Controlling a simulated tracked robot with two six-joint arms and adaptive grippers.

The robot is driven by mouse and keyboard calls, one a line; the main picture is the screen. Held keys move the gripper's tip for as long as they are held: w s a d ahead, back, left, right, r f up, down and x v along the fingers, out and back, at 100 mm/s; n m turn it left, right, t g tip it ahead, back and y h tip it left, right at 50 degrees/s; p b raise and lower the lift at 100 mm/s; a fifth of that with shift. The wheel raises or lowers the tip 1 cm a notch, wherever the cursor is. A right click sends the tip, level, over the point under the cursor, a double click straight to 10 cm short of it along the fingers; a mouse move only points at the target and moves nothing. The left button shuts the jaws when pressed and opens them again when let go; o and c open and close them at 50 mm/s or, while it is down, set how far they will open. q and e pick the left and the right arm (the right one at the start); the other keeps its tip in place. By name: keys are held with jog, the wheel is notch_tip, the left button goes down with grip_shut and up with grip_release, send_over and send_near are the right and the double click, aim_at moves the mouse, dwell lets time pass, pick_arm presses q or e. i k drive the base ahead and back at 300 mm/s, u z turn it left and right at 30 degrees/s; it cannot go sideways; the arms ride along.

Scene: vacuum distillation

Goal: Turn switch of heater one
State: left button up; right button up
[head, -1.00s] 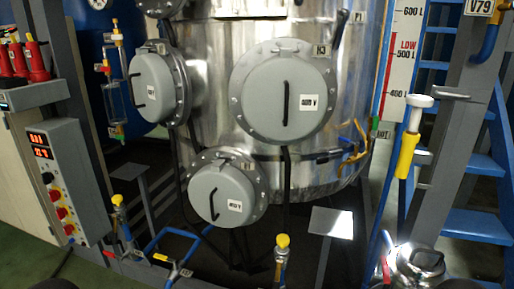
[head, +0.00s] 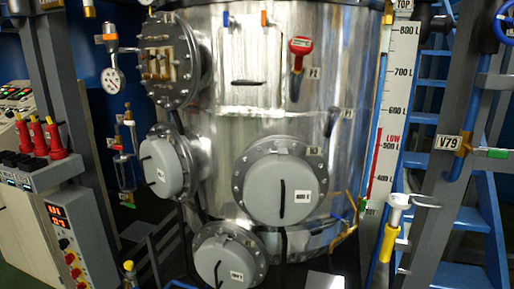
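A grey control box (head: 92,232) stands at the lower left with two red lit displays (head: 58,218) on its face. A small dark knob (head: 63,243) sits below the displays, and red switches (head: 73,266) run down under it. The box's lower end is cut off by the frame edge. I cannot read which switch belongs to heater one, nor its position. Three round grey heater covers show on the steel tank: one at left (head: 160,170), one at right (head: 262,190) and one low (head: 218,258). Neither gripper is in view.
The steel tank (head: 235,75) fills the middle. Several red-handled parts (head: 37,136) stand on a console at the left. A level scale (head: 396,90), a pipe with a V79 label (head: 447,143) and blue stairs (head: 465,215) are at the right. A red-handled valve (head: 300,46) is on the tank.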

aim_at(69, 258)
jog(key=z, duration=1.65)
jog(key=i, duration=0.1)
jog(key=u, duration=3.35)
jog(key=k, duration=1.15)
jog(key=u, duration=1.05)
jog(key=i, duration=2.65)
jog(key=z, duration=0.3)
